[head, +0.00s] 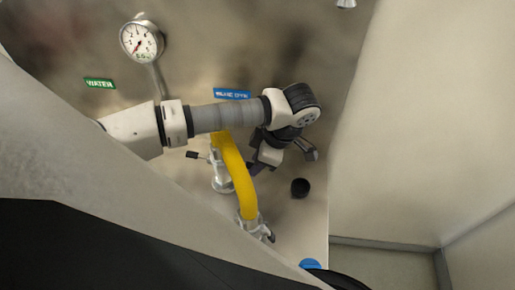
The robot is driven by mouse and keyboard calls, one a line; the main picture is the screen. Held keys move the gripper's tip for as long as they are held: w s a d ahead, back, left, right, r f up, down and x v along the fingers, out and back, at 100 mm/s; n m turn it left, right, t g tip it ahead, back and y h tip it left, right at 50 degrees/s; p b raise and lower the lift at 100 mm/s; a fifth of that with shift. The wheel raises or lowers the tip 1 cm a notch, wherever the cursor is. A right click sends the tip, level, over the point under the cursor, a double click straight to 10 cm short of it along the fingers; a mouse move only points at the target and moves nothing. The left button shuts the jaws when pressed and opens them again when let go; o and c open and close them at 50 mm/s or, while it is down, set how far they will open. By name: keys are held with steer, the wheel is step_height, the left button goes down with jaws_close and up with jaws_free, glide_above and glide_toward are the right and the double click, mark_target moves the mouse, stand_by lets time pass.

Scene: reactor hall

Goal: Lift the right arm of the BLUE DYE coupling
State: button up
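The blue label (232,94), which appears to read BLUE DYE, is on the metal panel just above my forearm. My gripper (265,163) is near the panel, right of the yellow hose (238,175). A dark finger-like part points down-left beside the hose. A grey bar-like part (308,149) shows right of the wrist; I cannot tell whether it is a finger or a coupling arm. Whether the gripper is open or touching anything is unclear.
The yellow hose runs down to a metal fitting (250,222) with a small lever. Another metal fitting (221,180) stands left of it. A pressure gauge (141,41) and green WATER label (99,83) are upper left. A black round part (300,188) is below the wrist. A pale wall (420,120) bounds the right.

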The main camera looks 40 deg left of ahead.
jaws_close()
steer(key=shift+s+a+t+h+b, duration=0.1)
steer(key=shift+a+t+h+b, duration=0.15)
steer(key=shift+h+b, duration=0.4)
steer(key=shift+r+t+h+b, duration=0.25)
steer(key=shift+b, duration=0.35)
steer(key=shift+s+a+r+t+h+b, duration=0.1)
steer(key=shift+r+t+h+b, duration=0.15)
steer(key=shift+r+h+b, duration=0.2)
steer(key=shift+s+a+r+t+h+b, duration=0.1)
steer(key=shift+r+t+h+b, duration=0.2)
steer(key=shift+h, duration=0.25)
steer(key=shift+w+r, duration=0.1)
steer(key=shift+o, duration=1.3)
jaws_free()
steer(key=shift+r, duration=0.1)
step_height(320, 180, up, 14)
steer(key=b, duration=0.2)
steer(key=shift+d+f, duration=0.15)
steer(key=shift+f, duration=0.05)
